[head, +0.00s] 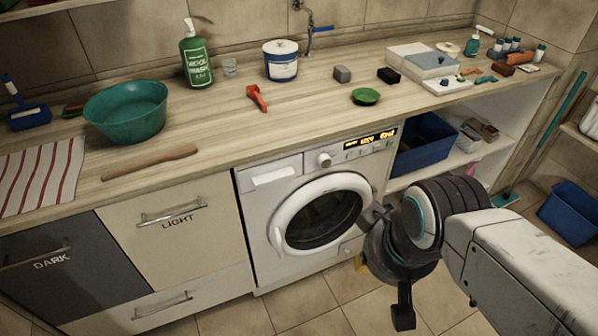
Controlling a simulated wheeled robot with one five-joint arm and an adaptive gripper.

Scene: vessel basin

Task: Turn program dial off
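The program dial (324,160) is a round light knob on the top panel of the white washing machine (262,235), left of a lit amber display (370,139). Its pointer setting is too small to read. The machine's round door (322,213) looks closed. My gripper (385,262) is at the lower right, in front of the machine's right side and below the dial, apart from the dial. One dark finger points down and another part points toward the door. My arm hides some of the machine's lower right, and whether the gripper is open is unclear.
A wooden counter (215,140) runs above the machine, with a green bowl (127,110), a soap bottle (196,58) and a red scoop (257,97). Drawers marked LIGHT (178,215) and DARK (52,262) stand left. A blue bin (422,145) sits on the right shelf. Space before the dial is clear.

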